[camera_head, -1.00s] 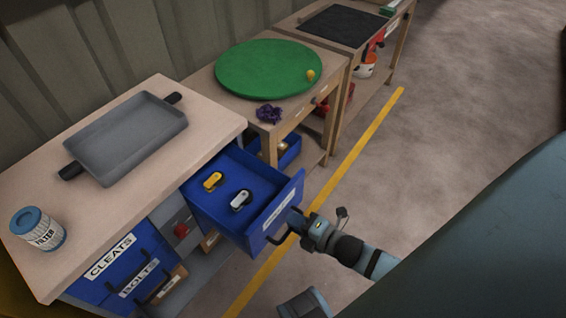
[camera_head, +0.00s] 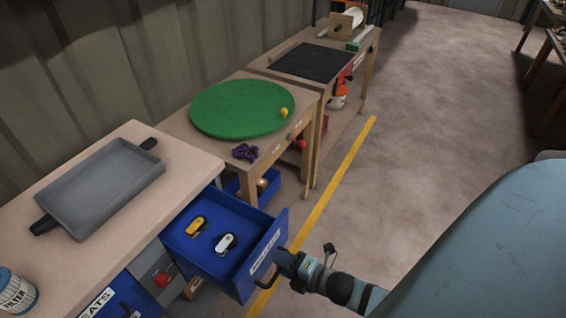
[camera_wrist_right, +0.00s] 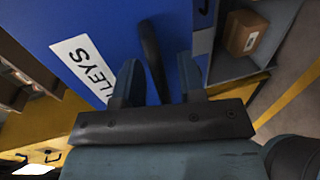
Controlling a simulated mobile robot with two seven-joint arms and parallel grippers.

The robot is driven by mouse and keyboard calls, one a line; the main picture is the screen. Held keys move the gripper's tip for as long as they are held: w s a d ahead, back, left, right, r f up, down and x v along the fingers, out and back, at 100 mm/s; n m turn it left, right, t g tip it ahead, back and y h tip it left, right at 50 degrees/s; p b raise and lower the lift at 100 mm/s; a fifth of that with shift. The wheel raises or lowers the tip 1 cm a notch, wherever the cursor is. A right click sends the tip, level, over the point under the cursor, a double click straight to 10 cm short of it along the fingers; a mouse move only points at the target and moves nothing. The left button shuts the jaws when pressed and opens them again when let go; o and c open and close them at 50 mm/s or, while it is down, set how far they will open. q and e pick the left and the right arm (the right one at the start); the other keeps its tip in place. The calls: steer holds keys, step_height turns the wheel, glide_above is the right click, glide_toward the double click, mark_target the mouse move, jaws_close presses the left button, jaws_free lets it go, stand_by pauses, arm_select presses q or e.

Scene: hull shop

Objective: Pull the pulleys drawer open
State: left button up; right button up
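The pulleys drawer (camera_head: 237,276) is a blue drawer standing pulled out from the bench. Two pulleys, one yellow (camera_head: 197,225) and one pale (camera_head: 226,242), lie inside it. In the right wrist view its blue front (camera_wrist_right: 110,22) carries a white label (camera_wrist_right: 82,62) reading "LEYS" in part. Its dark bar handle (camera_wrist_right: 151,55) shows between the fingers of my right gripper (camera_wrist_right: 158,82). The fingers are apart, with gaps beside the handle. In the head view my right gripper (camera_head: 283,265) is at the drawer front. My left gripper is not in view.
A wooden bench top (camera_head: 187,165) holds a grey tray (camera_head: 104,190) and a filter can (camera_head: 14,292). Beyond it are a table with a green disc (camera_head: 238,108) and another bench with a black mat (camera_head: 318,62). Open floor (camera_head: 430,100) lies right of the yellow line (camera_head: 335,190).

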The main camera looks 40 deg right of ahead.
arm_select(q)
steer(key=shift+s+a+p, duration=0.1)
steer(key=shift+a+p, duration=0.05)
steer(key=shift+p, duration=0.7)
arm_select(e)
steer(key=v, duration=1.3)
steer(key=shift+s, duration=0.35)
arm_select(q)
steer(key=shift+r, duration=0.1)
arm_select(e)
steer(key=shift+d, duration=0.1)
